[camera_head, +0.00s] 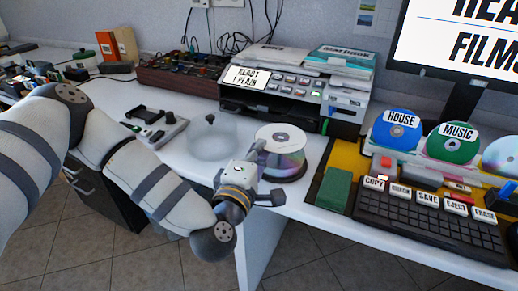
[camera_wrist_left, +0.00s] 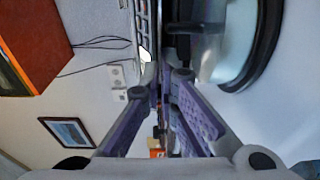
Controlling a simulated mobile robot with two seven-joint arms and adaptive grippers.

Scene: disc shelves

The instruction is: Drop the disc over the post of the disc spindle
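A round stack of silver discs (camera_head: 284,142) stands on the white desk in the head view, left of the yellow mat. A small post-like tip shows at the middle of its top. My left gripper (camera_head: 258,151) reaches up to the near left side of this stack. In the left wrist view its purple-grey fingers (camera_wrist_left: 160,78) converge to a narrow gap. I cannot tell whether a thin disc edge is between them. A round dark rim (camera_wrist_left: 265,45) lies at upper right there. A clear dome with a knob (camera_head: 210,135) stands left of the stack.
A printer-like machine (camera_head: 295,90) stands behind the stack. Blue HOUSE (camera_head: 397,128) and green MUSIC (camera_head: 453,142) discs stand at right behind a keyboard (camera_head: 430,215). A green box (camera_head: 334,189) is on the yellow mat. A small device (camera_head: 157,125) sits left of the dome.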

